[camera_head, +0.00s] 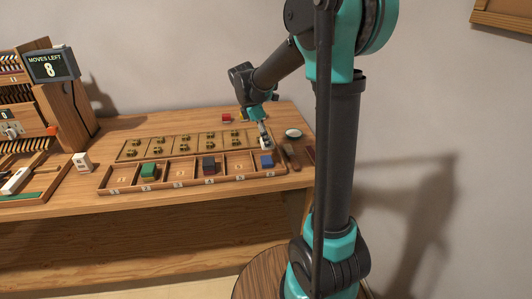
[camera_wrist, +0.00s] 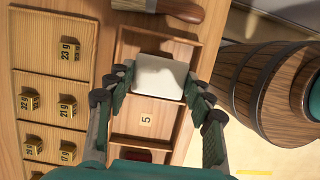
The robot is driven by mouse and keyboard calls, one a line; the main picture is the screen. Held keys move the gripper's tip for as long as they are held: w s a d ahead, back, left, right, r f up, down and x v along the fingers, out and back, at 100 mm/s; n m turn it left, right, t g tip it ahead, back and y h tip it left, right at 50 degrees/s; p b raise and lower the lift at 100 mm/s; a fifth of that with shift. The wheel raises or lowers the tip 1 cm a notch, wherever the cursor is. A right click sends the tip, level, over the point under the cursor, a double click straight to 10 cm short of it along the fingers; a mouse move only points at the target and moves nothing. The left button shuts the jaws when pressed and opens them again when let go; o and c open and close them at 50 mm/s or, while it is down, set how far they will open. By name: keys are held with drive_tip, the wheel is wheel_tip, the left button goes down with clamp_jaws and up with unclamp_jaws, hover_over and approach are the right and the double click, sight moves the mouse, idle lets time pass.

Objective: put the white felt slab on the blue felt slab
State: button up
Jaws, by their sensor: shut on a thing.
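My gripper (camera_wrist: 158,92) is shut on the white felt slab (camera_wrist: 160,78), with a finger on each side of it in the wrist view. In the head view my gripper (camera_head: 265,140) hangs over the right end of the numbered tray, where the white slab is too small to make out clearly. The blue felt slab (camera_head: 266,160) lies in the tray's rightmost compartment, just below my gripper. In the wrist view the blue slab is not seen; the white slab covers part of the end compartment beyond the one marked 5.
The wooden tray (camera_head: 195,184) has low walls. A green stack (camera_head: 149,171) and a dark stack (camera_head: 209,165) stand in other compartments. Brass weights lie on a board (camera_head: 185,143) behind. A brush (camera_wrist: 178,10) lies beside the tray end. A white dish (camera_head: 293,133) is at the right.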

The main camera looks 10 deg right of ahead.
sight(268, 159)
drive_tip(key=shift+f, duration=3.15)
drive_tip(key=shift+f, duration=0.1)
drive_tip(key=o, duration=0.8)
drive_tip(key=shift+o, duration=0.2)
drive_tip(key=v, duration=1.1)
drive_tip(key=s+d+f+m+t+y, duration=0.1)
drive_tip(key=s+d+f+m+t, duration=0.1)
drive_tip(key=s+f+m, duration=0.5)
drive_tip(key=s+d+f+m+t+y, duration=0.2)
drive_tip(key=s+d+f+m, duration=0.3)
drive_tip(key=s+m, duration=0.6)
drive_tip(key=s+f, duration=0.2)
drive_tip(key=s, duration=0.2)
